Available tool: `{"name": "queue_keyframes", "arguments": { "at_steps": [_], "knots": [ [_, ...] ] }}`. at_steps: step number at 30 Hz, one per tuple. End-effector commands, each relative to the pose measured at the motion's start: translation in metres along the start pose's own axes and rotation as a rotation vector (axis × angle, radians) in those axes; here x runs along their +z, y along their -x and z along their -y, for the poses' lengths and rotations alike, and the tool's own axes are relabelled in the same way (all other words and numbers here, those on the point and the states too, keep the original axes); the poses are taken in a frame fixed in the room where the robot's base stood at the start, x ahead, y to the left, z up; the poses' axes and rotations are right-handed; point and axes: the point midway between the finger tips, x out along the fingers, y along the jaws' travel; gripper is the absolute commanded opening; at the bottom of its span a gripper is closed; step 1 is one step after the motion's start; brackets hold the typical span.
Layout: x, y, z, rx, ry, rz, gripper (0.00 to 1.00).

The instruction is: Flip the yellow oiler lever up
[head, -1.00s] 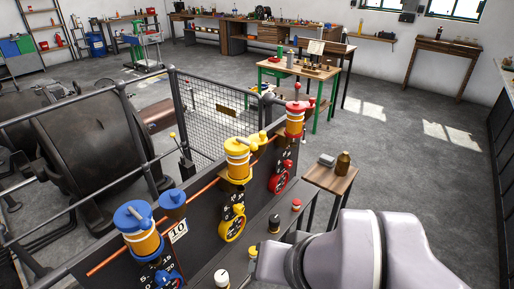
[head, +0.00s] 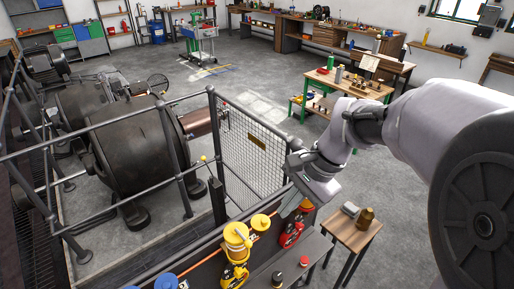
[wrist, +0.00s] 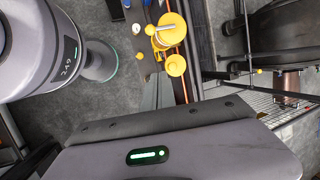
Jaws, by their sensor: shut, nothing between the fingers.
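The yellow oiler (head: 236,240) stands on the dark panel at the bottom centre of the head view, with a smaller yellow cap (head: 261,222) beside it. In the wrist view the yellow oiler (wrist: 180,40) is at the top. A thin silvery lever (wrist: 164,28) lies across its top, apparently flat. The smaller cap (wrist: 176,66) is nearer my fingers. My gripper (head: 283,212) is shut and empty, right of the yellow oiler, over the red oiler's place, hiding most of that one. Its grey fingers (wrist: 158,80) point toward the yellow oiler, apart from it.
A red handwheel (head: 291,234) shows below my gripper. A blue oiler (head: 164,281) is cut off at the lower edge. A railing and mesh fence (head: 248,150) stand behind the panel. A small wooden table (head: 345,236) with a brown bottle is to the right.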

Motion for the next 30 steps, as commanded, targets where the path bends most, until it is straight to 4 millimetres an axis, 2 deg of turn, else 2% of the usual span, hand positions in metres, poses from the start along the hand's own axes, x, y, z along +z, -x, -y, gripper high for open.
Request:
{"name": "queue_keyframes", "arguments": {
  "at_steps": [7,10,23,30],
  "knots": [
    [0.0,-0.003,-0.001,0.0,0.002,-0.001,0.0],
    [0.0,-0.011,-0.002,0.002,0.002,0.001,0.0],
    [0.0,-0.102,-0.003,0.003,0.002,0.002,0.0],
    [0.031,-0.09,-0.001,0.0,0.004,-0.003,0.0]
  ]
}}
